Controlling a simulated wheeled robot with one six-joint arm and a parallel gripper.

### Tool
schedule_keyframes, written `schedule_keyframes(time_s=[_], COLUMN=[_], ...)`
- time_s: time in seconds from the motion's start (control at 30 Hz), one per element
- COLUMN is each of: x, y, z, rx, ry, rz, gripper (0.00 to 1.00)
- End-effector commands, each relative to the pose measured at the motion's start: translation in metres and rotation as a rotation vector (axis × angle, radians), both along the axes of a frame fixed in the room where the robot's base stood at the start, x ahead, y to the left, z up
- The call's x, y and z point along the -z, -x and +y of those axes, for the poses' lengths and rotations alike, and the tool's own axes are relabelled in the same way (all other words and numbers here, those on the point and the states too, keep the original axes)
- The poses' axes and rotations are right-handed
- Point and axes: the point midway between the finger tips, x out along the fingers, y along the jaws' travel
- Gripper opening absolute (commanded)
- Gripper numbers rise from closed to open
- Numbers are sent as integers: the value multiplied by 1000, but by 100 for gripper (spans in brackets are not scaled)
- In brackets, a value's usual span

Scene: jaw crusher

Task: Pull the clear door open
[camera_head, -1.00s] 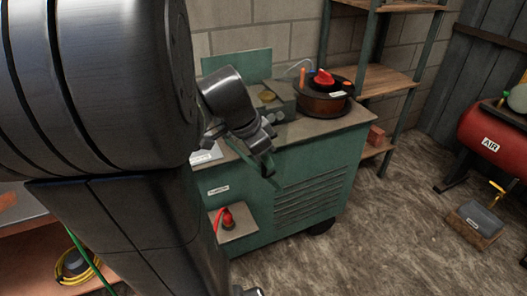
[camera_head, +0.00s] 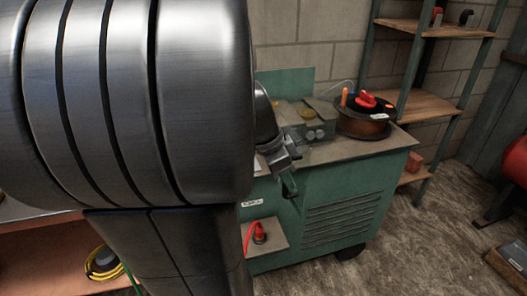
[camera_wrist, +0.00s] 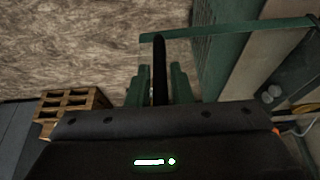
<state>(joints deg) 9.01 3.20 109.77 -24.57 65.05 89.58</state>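In the wrist view a thin green strip (camera_wrist: 230,29), which looks like the top edge of the clear door, juts out over the floor from the green cabinet side. A black upright bar (camera_wrist: 160,52), apparently the door's handle, stands below its left end. The clear panel itself is hard to make out there.
A grey machine (camera_head: 308,124) and a round brown pan (camera_head: 362,124) with red and black items stand on the cabinet top. A red plug (camera_head: 259,233) sits on a low ledge. Shelves (camera_head: 425,104) stand behind.

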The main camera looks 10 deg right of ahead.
Motion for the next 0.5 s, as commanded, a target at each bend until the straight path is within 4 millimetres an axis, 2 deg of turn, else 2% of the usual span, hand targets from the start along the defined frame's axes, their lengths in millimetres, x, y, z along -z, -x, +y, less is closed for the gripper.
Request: schedule_keyframes(time_s=[0.03,0.07,0.37,0.5], x=[0,0,-1,-14], y=[0,0,0,-1], z=[0,0,0,6], rx=[0,0,1,-2], ry=[0,0,0,1], rz=[0,0,-1,-5], gripper=[30,34,34,34])
